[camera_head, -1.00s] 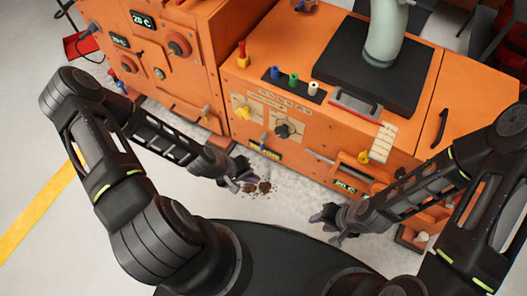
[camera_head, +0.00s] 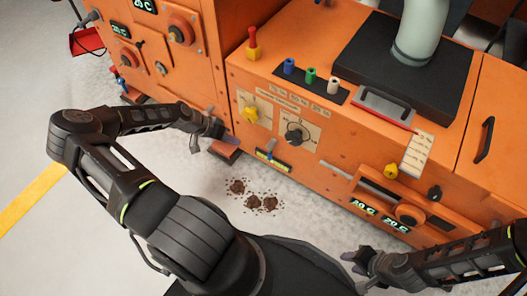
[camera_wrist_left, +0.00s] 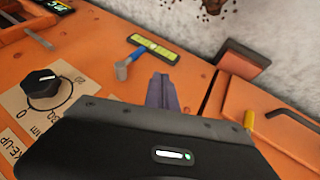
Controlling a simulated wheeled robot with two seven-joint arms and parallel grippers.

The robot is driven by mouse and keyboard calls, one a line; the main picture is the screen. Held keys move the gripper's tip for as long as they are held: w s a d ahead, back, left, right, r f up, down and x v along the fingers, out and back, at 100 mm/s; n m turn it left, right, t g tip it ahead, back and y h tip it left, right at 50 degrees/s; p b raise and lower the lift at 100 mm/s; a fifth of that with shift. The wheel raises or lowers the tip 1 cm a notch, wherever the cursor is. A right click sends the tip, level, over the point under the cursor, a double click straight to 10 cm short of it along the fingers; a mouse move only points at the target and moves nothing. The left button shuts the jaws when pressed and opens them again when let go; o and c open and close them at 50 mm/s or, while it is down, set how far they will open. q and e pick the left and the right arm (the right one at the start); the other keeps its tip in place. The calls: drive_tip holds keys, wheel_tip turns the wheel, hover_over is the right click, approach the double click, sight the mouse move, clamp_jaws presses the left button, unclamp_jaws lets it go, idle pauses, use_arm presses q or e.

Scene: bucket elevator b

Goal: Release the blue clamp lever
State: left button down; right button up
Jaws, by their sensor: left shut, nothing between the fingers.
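The blue clamp lever (camera_head: 270,154) sits low on the front of the orange machine, at a yellow-green label (camera_head: 272,161). In the left wrist view the lever (camera_wrist_left: 137,54) shows a blue shaft with a grey end. My left gripper (camera_head: 208,130) is left of the lever in the head view, close to the machine front and apart from the lever. In the left wrist view its fingers (camera_wrist_left: 162,92) are shut and empty, just beside the lever's grey end. My right gripper (camera_head: 354,262) is low in front of the machine; its finger opening is unclear.
A black dial (camera_head: 295,133) and a yellow knob (camera_head: 250,114) are above the lever. A reddish-brown block (camera_head: 225,151) juts out at the machine's foot, below my left gripper. Brown clumps (camera_head: 254,200) lie on the pale floor in front.

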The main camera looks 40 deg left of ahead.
use_arm(q)
drive_tip(key=w+d+f+b, duration=0.4)
drive_tip(key=w+d+f, duration=0.1)
drive_tip(key=d+f, duration=0.2)
drive_tip(key=shift+w+d+f, duration=0.3)
drive_tip(key=shift+d+f, duration=0.05)
drive_tip(key=shift+f, duration=0.2)
idle(0.5)
drive_tip(key=shift+d+f+h+b, duration=0.15)
drive_tip(key=shift+h+b, duration=0.15)
drive_tip(key=shift+b, duration=0.2)
